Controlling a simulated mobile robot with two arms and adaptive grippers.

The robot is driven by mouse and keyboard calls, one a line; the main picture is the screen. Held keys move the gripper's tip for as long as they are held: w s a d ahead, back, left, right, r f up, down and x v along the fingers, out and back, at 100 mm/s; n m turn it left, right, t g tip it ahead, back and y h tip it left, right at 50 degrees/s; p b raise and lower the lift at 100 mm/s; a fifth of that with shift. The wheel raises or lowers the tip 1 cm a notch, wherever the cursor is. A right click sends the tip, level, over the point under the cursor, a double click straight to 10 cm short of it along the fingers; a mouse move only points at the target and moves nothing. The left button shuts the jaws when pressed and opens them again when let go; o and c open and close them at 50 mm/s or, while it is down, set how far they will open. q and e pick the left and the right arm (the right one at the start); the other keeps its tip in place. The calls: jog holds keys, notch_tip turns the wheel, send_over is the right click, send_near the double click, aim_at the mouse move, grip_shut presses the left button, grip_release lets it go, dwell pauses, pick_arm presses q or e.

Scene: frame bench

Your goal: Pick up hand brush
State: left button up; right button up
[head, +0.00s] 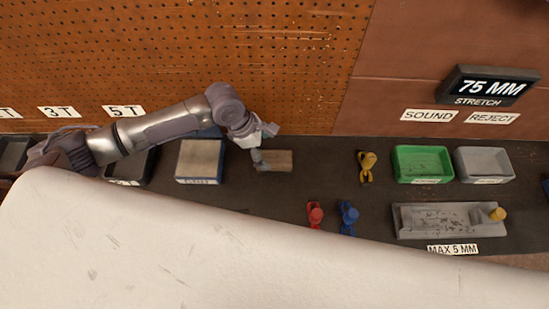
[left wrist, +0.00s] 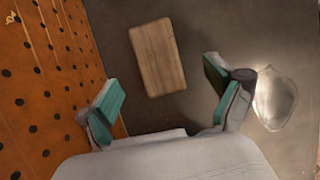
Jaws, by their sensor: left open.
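A plain brown wooden block (head: 279,160), which looks like the back of the hand brush, lies flat on the dark bench top near the pegboard. No bristles show. It also shows in the left wrist view (left wrist: 157,57), set at a slight tilt, beyond the fingertips. My left gripper (head: 264,145) is at the block's left end in the head view, and one finger overlaps that end in the picture. In the wrist view the left gripper's teal-padded fingers (left wrist: 162,88) are spread wide with nothing between them. My right gripper is not in view.
A tan-topped box (head: 200,158) stands left of the block. Yellow (head: 367,167), red (head: 315,215) and blue (head: 348,217) clamp-like tools lie to the right. Green (head: 422,164) and grey (head: 484,164) trays are farther right. The pegboard (head: 290,60) rises behind. A large pale surface (head: 150,250) fills the foreground.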

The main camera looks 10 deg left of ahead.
aim_at(273, 158)
pick_arm(q)
jog(key=shift+x, duration=0.75)
jog(key=shift+w+d+f, duration=0.1)
jog(key=shift+w+f, duration=0.1)
jog(key=shift+f, duration=0.1)
jog(key=shift+d+f, duration=0.1)
jog(key=shift+f, duration=0.5)
jog(key=p+x, duration=0.1)
jog(key=x, duration=0.2)
jog(key=shift+f, duration=0.3)
jog(key=shift+d+f, duration=0.1)
jog(key=shift+f, duration=0.2)
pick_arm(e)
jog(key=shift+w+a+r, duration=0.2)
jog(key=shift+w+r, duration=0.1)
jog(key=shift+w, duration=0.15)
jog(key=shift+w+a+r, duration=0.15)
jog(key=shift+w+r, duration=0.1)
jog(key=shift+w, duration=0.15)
pick_arm(q)
jog(key=shift+f+p, duration=0.3)
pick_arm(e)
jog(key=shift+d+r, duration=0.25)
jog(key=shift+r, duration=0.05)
pick_arm(q)
jog(key=c, duration=1.4)
